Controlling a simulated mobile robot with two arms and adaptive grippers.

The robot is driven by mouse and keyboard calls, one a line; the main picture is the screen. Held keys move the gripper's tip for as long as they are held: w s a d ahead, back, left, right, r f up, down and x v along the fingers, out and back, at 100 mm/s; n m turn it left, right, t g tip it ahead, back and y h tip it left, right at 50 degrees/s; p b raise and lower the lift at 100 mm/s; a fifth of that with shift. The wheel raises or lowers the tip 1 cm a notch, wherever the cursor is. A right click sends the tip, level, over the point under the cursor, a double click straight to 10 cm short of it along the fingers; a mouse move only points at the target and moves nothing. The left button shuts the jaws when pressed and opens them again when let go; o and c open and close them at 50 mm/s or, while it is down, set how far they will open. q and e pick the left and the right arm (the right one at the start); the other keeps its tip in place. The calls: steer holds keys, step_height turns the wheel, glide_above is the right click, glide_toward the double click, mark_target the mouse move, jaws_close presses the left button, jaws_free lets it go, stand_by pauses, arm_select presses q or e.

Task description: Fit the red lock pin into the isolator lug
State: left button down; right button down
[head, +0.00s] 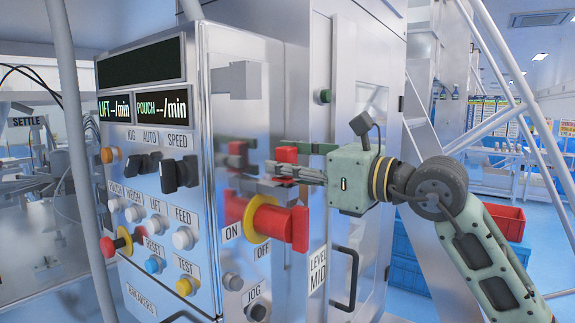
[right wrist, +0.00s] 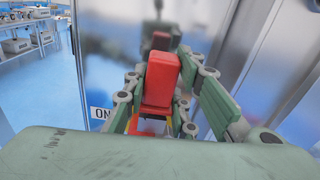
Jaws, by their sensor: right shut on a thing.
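The red lock pin (head: 287,154) is held upright between the fingers of my right gripper (head: 283,172), just above the isolator switch (head: 272,222) with its red handle and yellow ring. In the right wrist view the pin (right wrist: 162,77) stands between the two jointed fingers (right wrist: 165,95), with red and yellow parts of the isolator (right wrist: 133,124) below it. A grey lug-like piece (head: 268,187) shows above the isolator handle, under the fingers. The pin's lower end is hidden, so I cannot tell whether it touches the lug. My left gripper is not in view.
The control cabinet (head: 255,110) has a shiny face that mirrors the gripper. Buttons and knobs cover its left side. A black door handle (head: 350,275) sticks out at lower right. A red crate (head: 503,221) is behind my right arm.

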steer(key=shift+f, duration=0.3)
steer(key=c, duration=1.4)
jaws_free()
steer(key=shift+d, duration=0.1)
